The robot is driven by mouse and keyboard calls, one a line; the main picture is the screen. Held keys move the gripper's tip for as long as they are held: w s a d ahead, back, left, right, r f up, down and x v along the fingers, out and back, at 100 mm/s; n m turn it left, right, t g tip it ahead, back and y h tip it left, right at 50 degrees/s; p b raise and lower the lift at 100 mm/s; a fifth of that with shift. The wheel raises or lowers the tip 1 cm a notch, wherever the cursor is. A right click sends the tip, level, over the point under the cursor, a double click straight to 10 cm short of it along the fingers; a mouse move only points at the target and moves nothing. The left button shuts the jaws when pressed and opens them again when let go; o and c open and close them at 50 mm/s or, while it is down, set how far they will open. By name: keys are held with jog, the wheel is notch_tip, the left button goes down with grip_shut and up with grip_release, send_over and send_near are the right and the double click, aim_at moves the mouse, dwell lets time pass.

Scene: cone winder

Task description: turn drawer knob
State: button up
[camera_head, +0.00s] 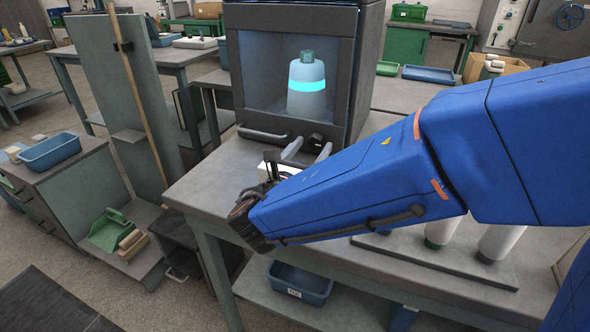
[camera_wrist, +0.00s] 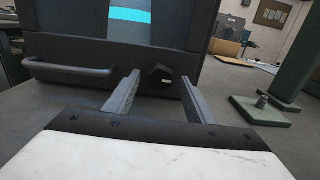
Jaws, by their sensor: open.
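The drawer knob (camera_wrist: 160,77) is a small dark, faceted knob on the lower front of the dark cabinet (camera_wrist: 95,50). In the wrist view it lies between the two fingers of my gripper (camera_wrist: 157,85), beyond or near their tips; I cannot tell whether they touch it. My gripper is open and empty. In the head view the knob (camera_head: 315,141) shows beside my gripper's fingertips (camera_head: 308,150), and my blue arm hides part of the table below. A bar handle (camera_wrist: 70,70) is left of the knob.
The cabinet stands on a grey table (camera_head: 205,185) and holds a pale blue bottle-like cone (camera_head: 306,85) with a glowing band. A green post on a base (camera_wrist: 262,110) stands at the right in the wrist view. A blue bin (camera_head: 300,282) sits on the lower shelf.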

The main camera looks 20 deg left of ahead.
jog(key=s, duration=0.5)
jog(key=s+a, duration=0.1)
jog(key=s, duration=0.5)
jog(key=s+a, duration=0.1)
jog(key=s, duration=0.4)
jog(key=shift+s+a, duration=0.1)
jog(key=shift+s, duration=0.05)
